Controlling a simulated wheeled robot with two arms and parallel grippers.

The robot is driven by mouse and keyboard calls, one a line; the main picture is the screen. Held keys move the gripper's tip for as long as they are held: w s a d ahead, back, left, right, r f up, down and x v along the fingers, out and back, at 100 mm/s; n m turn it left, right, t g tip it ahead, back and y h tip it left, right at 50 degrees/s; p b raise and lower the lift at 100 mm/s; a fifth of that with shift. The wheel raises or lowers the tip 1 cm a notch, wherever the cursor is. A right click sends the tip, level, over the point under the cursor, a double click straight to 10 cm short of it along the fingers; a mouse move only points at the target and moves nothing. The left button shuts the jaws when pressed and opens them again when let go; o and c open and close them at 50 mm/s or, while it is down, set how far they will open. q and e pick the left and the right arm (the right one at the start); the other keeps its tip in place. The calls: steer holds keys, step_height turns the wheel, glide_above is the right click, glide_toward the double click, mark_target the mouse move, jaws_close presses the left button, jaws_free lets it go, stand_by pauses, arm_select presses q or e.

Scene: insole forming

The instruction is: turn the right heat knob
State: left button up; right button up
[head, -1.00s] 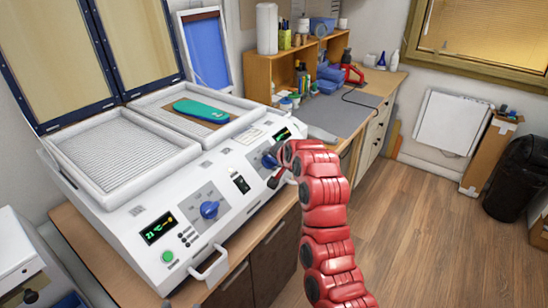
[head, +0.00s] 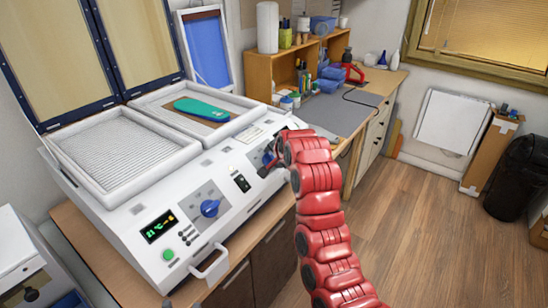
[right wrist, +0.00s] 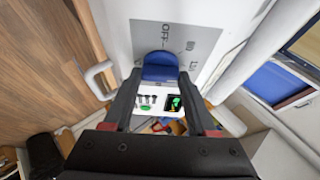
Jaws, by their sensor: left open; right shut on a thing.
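The right heat knob (right wrist: 160,68) is blue and sits on a grey dial plate. In the head view a bit of the knob's blue (head: 267,158) shows beside my right gripper (head: 273,160), which mostly hides it. In the right wrist view my right gripper (right wrist: 160,80) has its two dark fingers on either side of the knob, shut on it. The machine (head: 130,240) is white, with a second blue knob (head: 210,208) on the left of its front panel. My left gripper is not in view.
A green insole (head: 201,109) lies on the right tray. A white handle (head: 210,266) sticks out from the front edge, and a black switch (head: 242,182) sits between the knobs. The right display is hidden behind my arm. The wooden floor (head: 440,240) is clear.

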steer(key=o, duration=1.4)
steer(key=shift+c, duration=0.2)
steer(key=shift+s+d+r+b, duration=0.1)
steer(key=shift+s+r+b, duration=0.25)
steer(key=shift+s+r, duration=0.05)
steer(key=p+v, duration=0.1)
steer(key=v, duration=1.5)
steer(key=shift+p, duration=0.35)
steer(key=shift+d+r, duration=0.1)
